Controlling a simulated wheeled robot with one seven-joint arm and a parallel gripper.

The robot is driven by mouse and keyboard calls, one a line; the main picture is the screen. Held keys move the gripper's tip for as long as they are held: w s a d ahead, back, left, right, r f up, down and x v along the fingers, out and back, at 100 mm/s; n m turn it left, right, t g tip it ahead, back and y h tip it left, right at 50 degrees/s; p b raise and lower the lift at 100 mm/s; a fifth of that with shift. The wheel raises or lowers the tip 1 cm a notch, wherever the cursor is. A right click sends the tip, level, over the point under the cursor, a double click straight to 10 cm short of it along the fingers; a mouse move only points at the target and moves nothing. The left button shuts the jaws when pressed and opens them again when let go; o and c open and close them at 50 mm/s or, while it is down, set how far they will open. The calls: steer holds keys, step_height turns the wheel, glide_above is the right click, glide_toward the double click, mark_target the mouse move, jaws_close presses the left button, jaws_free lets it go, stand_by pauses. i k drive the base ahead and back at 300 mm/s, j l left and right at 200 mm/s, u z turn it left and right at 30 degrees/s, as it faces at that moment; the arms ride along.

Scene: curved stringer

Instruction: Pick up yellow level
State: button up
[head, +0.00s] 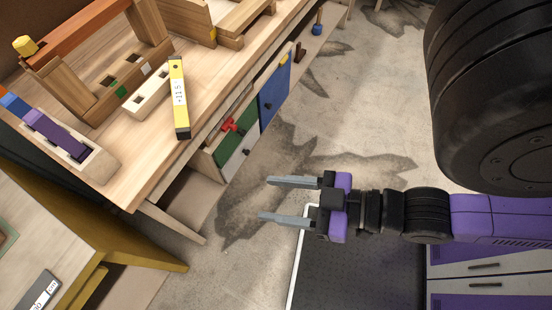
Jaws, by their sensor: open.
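The yellow level (180,98) is a slim yellow bar with a white label. It lies on the wooden workbench (125,155) at the upper left, near the front edge, with its near end close to that edge. My gripper (277,199) is open and empty over the floor, to the right of and below the level in the picture. Its two grey fingers point left, towards the bench, and touch nothing.
A wooden block with holes (148,92) lies just left of the level. A block with coloured pieces (55,135) stands further left. Drawers with coloured fronts (273,88) sit under the bench edge. A yellow-edged table (110,262) is at lower left. Bare floor (330,110) lies between.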

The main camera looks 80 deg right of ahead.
mark_target(182, 129)
steer(key=i+j, duration=0.1)
steer(key=j, duration=0.3)
steer(key=i+j, duration=0.1)
steer(key=j, duration=0.3)
steer(key=i+j+z, duration=0.1)
steer(key=j, duration=0.3)
